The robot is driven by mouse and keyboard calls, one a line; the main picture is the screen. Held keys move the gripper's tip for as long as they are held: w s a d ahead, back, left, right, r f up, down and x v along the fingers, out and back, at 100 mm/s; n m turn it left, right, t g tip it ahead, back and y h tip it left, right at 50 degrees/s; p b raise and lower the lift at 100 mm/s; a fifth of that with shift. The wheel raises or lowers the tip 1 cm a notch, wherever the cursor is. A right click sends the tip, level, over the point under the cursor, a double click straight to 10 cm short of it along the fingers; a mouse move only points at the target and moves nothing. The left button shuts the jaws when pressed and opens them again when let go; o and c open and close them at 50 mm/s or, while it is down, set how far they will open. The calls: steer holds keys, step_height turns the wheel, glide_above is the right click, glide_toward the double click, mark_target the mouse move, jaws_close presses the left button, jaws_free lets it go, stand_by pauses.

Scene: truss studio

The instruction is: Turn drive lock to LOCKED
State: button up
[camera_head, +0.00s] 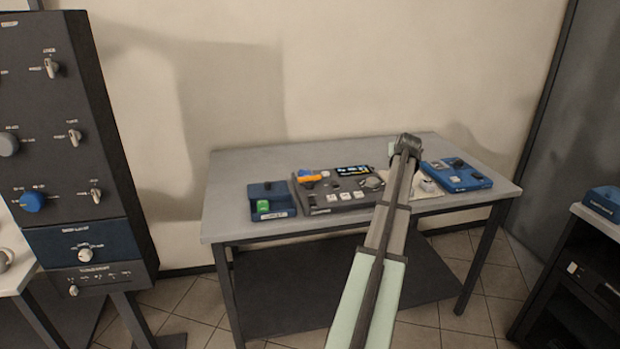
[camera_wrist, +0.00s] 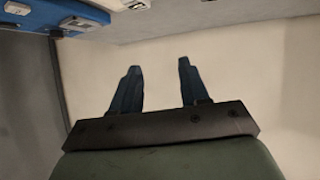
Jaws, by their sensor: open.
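I cannot tell which control is the drive lock, because the labels are too small to read. Candidates include the several knobs and switches on the tall dark panel (camera_head: 110,165) at the left, among them a blue knob (camera_head: 32,202) and a white knob (camera_head: 85,254) on a blue strip. Other controls sit on the table's devices. My gripper (camera_head: 408,143) is above the right part of the table, far from the tall panel. In the wrist view my gripper (camera_wrist: 158,82) is open, with two dark fingers apart and nothing between them.
The grey table (camera_head: 225,215) carries a small blue box with a green button (camera_head: 270,202), a grey console (camera_head: 340,197) and a blue control box (camera_head: 458,177). A dark cabinet (camera_head: 570,295) stands at right. My arm hides part of the table.

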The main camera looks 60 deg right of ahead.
mark_target(310, 176)
steer(key=w+a+f+n+g, duration=0.1)
steer(key=w+a+n, duration=0.1)
steer(key=w, duration=0.4)
steer(key=w+a+f+n+g+y, duration=0.1)
steer(key=w+a+f+n+g, duration=0.1)
steer(key=w, duration=0.4)
steer(key=w+a+f+n+g, duration=0.2)
steer(key=w+a, duration=0.2)
steer(key=w, duration=0.1)
steer(key=shift+w+f+n+y, duration=0.15)
steer(key=shift+w+n+y, duration=0.15)
steer(key=shift+w+y, duration=0.1)
steer(key=w+a+r+n+g+h, duration=0.25)
steer(key=w+a+n+g, duration=0.4)
steer(key=w+a, duration=0.65)
steer(key=w+a+f+n+g, duration=0.2)
steer(key=w+a+f+n, duration=0.1)
steer(key=w+a+f+n+g+h, duration=0.1)
steer(key=w+a+f+n+g, duration=0.2)
steer(key=n, duration=0.1)
steer(key=shift+w+f+g, duration=0.15)
steer(key=shift+w+g, duration=0.05)
steer(key=shift+g, duration=0.05)
steer(key=shift+a+f+n, duration=0.2)
steer(key=shift+f+n, duration=0.3)
steer(key=shift+n, duration=0.05)
steer(key=shift+s+d, duration=0.25)
steer(key=x, duration=1.3)
steer(key=shift+r, duration=0.1)
